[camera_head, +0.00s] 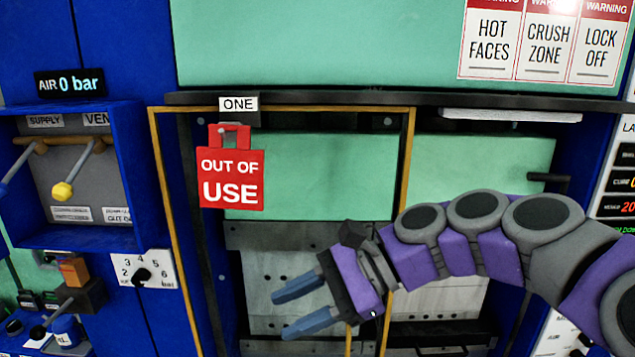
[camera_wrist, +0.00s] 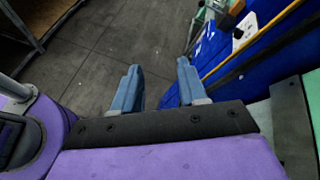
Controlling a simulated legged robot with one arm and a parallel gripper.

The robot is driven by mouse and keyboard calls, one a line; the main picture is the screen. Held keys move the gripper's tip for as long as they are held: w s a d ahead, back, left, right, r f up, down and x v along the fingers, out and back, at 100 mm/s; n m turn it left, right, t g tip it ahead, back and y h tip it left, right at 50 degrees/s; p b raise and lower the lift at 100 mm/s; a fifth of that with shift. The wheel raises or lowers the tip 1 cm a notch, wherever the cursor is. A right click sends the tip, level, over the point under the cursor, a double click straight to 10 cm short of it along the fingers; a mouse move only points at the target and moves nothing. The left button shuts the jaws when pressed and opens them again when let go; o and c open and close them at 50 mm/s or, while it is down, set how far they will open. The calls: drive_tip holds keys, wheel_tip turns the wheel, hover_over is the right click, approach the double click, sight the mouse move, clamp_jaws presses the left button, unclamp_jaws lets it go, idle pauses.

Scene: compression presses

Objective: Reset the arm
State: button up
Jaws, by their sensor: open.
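My arm reaches in from the right of the head view, purple and grey, with my gripper (camera_head: 290,308) pointing left in front of the press opening. The two blue fingers are apart with nothing between them. In the wrist view my gripper (camera_wrist: 160,85) also shows open and empty, with dark floor and a blue panel beyond the fingertips. A red "OUT OF USE" tag (camera_head: 231,180) hangs under the "ONE" label (camera_head: 238,104), up and left of the gripper and apart from it.
A yellow-edged frame (camera_head: 174,240) surrounds the press opening. At left are a blue box with valve levers (camera_head: 76,172), a numbered dial (camera_head: 146,270) and an orange block (camera_head: 74,271). The wrist view shows open tiled floor (camera_wrist: 105,50) and a metal rack (camera_wrist: 35,25) at upper left.

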drive_tip(key=s+d+f+n+h+b, duration=0.2)
drive_tip(key=s+f+h+b, duration=0.15)
drive_tip(key=f, duration=0.55)
drive_tip(key=s+d+f+n+h+b, duration=0.25)
drive_tip(key=s+f, duration=0.25)
drive_tip(key=f, duration=0.4)
drive_tip(key=s+d+f+n+h+b, duration=0.2)
drive_tip(key=s+f+n+b, duration=0.15)
drive_tip(key=f, duration=0.65)
drive_tip(key=s+d+f+n+h+b, duration=0.3)
drive_tip(key=s+d+f+b, duration=0.4)
drive_tip(key=d+f, duration=0.3)
drive_tip(key=shift+s+f+h, duration=0.65)
drive_tip(key=shift+f+h, duration=0.05)
drive_tip(key=shift+f, duration=0.55)
drive_tip(key=shift+d, duration=0.35)
drive_tip(key=shift+a, duration=0.15)
